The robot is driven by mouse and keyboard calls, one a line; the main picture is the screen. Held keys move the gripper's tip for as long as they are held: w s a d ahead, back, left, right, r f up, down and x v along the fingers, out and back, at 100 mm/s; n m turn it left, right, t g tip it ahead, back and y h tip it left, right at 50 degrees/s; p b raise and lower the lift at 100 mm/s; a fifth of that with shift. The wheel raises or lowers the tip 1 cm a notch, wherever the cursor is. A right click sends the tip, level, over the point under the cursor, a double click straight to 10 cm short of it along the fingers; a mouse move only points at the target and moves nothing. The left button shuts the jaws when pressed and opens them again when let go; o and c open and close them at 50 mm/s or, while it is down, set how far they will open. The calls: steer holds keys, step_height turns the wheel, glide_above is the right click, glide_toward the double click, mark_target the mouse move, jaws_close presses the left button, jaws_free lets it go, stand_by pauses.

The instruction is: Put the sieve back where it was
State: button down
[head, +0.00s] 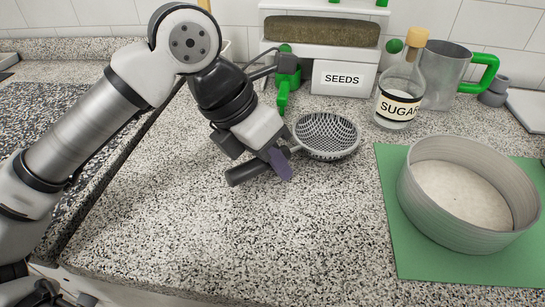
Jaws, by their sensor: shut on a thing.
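The sieve (327,137) is a grey round basket with a perforated bowl, right of my gripper in the head view. A dark grey bar, which looks like its handle (246,173), runs to the lower left past the fingers. My gripper (279,162), with a purple finger showing, is shut on this handle. The other finger is mostly hidden. The sieve is over the speckled counter, in front of the seeds box (343,78); I cannot tell whether it touches the counter.
A sugar bottle (398,108) and a grey jug (445,78) with a green handle stand behind right. A large round pan (416,193) sits on a green mat (398,250) at right. A green clamp-like object (286,65) stands behind my gripper. The front counter is clear.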

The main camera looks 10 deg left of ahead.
steer(key=c, duration=1.3)
jaws_free()
steer(key=shift+o, duration=0.2)
steer(key=shift+r+p, duration=0.25)
steer(key=shift+p, duration=0.15)
steer(key=v, duration=1.1)
steer(key=shift+a+r, duration=0.3)
steer(key=shift+s, duration=0.1)
